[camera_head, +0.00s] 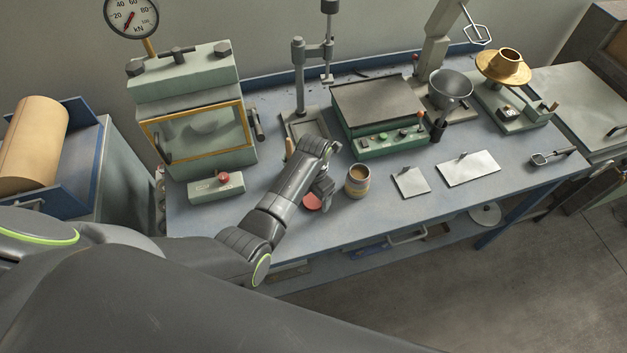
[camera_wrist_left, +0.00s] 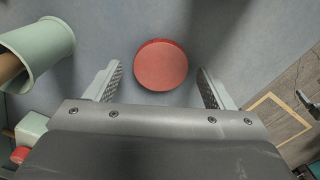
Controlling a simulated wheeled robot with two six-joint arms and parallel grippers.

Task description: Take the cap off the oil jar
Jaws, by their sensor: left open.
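A round red disc-like cap (camera_head: 312,201) shows low at the bench's front edge, below my left gripper (camera_head: 325,186). In the left wrist view the red cap (camera_wrist_left: 161,65) lies ahead of and between the two open fingers (camera_wrist_left: 158,88), with clear gaps on both sides. The fingers do not touch it. I cannot tell whether a jar body is under the cap. A small banded jar (camera_head: 358,182) with a brown top stands just right of the gripper. My right gripper is not in view.
A pale green cylinder (camera_wrist_left: 38,50) with a wooden piece lies close on the left in the wrist view. A red-button box (camera_head: 216,187) stands left of my arm, and a green device (camera_head: 378,115) stands behind. Flat plates (camera_head: 468,168) lie to the right.

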